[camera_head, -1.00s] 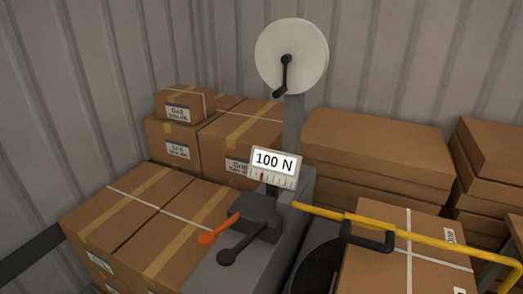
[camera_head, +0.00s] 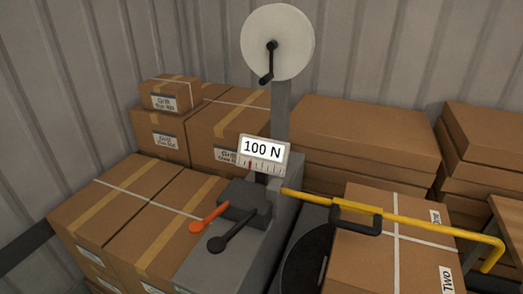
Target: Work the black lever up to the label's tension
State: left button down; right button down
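The black lever (camera_head: 232,232) sticks out toward the front left from a dark grey block (camera_head: 243,201) on a grey machine. An orange lever (camera_head: 209,217) sits just left of it on the same block. Behind the block stands a white label (camera_head: 262,149) reading "100 N". Below its text is a tick scale with a small red mark near its left side. A yellow bar (camera_head: 410,224) with a black handle runs from the machine to the right. Neither of my grippers is in view.
A white reel (camera_head: 278,42) with a black crank (camera_head: 267,63) tops a grey post behind the label. Cardboard boxes (camera_head: 130,215) crowd the left side, and a strapped box (camera_head: 380,255) stands at the right under the yellow bar. Corrugated walls close the back.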

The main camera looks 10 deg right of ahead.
aim_at(215, 245)
jog(key=j+z, duration=0.1)
jog(key=z, duration=0.4)
jog(key=j+z, duration=0.35)
jog(key=j, duration=0.45)
jog(key=k+j+z, duration=0.1)
jog(key=j+z, duration=0.3)
jog(key=j, duration=0.4)
jog(key=k+j, duration=0.1)
jog(key=j, duration=0.65)
jog(key=k, duration=0.05)
